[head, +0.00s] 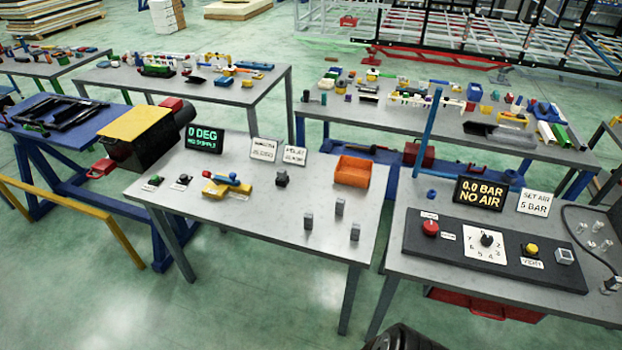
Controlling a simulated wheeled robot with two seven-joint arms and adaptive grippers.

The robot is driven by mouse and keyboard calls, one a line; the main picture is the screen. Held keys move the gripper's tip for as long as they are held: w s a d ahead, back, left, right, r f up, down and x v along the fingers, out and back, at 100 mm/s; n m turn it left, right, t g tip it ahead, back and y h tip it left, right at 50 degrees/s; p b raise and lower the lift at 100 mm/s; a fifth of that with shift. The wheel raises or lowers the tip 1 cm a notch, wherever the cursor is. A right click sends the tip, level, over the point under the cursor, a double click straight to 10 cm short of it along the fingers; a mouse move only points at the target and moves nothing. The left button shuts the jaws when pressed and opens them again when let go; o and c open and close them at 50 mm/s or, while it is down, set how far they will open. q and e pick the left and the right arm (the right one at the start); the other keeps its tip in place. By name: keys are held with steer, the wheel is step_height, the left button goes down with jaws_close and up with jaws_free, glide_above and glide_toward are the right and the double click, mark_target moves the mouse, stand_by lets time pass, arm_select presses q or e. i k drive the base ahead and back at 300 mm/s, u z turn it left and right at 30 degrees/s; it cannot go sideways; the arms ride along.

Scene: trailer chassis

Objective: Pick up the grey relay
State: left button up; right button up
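Three small upright grey blocks stand apart on the front right of the middle table: a left one (308,221), a back one (340,206) and a right one (355,231). They look alike, and I cannot tell from their look which one is the grey relay. Neither of my grippers can be made out in the head view.
The middle table (255,225) also holds an orange bin (351,172), a yellow fixture with a blue lever (227,186) and a "0 DEG" display (204,139). The middle table's front is clear.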

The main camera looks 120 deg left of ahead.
mark_target(281, 173)
steer(key=u, duration=4)
